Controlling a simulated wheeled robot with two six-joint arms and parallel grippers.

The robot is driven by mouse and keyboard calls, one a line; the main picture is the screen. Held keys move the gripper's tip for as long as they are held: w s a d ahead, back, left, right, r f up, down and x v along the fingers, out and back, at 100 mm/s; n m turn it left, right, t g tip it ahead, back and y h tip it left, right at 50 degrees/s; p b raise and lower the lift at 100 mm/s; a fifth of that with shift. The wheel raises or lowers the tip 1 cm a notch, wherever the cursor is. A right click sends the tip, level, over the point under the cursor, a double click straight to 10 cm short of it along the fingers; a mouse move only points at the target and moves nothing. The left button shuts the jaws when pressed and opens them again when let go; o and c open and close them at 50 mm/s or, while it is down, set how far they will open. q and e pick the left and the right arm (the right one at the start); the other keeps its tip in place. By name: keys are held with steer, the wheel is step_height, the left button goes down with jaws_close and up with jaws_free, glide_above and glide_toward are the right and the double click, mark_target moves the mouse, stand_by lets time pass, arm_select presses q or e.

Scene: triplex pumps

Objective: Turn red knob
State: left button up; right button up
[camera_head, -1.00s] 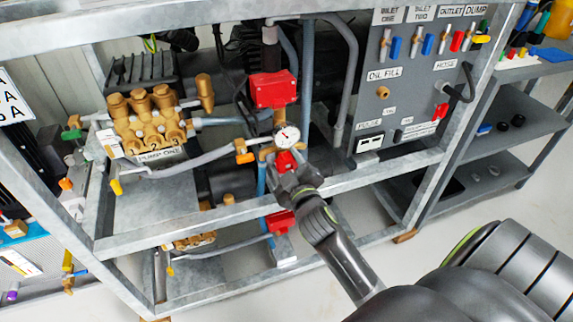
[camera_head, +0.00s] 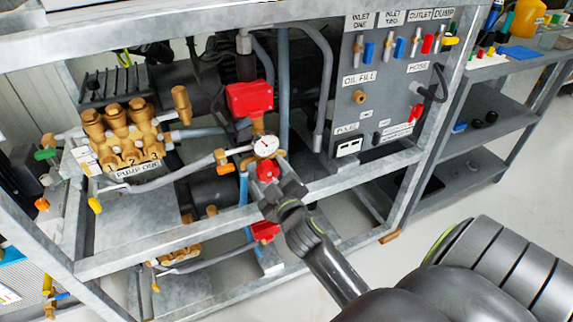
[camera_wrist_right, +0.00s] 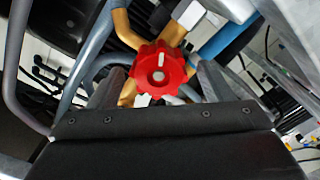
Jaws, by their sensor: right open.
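The red knob (camera_head: 267,170) sits just below the white round gauge (camera_head: 264,146) on the brass fittings, near the middle of the head view. In the right wrist view the scalloped red knob (camera_wrist_right: 160,74) faces the camera, with a white mark on it pointing up. My right gripper (camera_head: 275,184) is open at the knob, just below and right of it in the head view. In the wrist view its fingers show on either side of the knob; contact cannot be told. My left gripper is not in view.
A red box (camera_head: 250,99) is above the gauge, and another red part (camera_head: 265,231) is lower down. The brass pump (camera_head: 125,135) stands left. Frame rails (camera_head: 180,240) cross below. A grey panel (camera_head: 385,85) with coloured valves is at right.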

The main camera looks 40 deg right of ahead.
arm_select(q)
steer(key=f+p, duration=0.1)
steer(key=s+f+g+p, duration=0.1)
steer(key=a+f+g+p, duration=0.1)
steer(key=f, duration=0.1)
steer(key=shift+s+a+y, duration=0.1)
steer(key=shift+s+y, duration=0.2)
arm_select(e)
steer(key=v, duration=1.6)
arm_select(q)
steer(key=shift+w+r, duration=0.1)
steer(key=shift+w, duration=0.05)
arm_select(e)
steer(key=shift+s+d, duration=0.1)
steer(key=shift+s, duration=0.05)
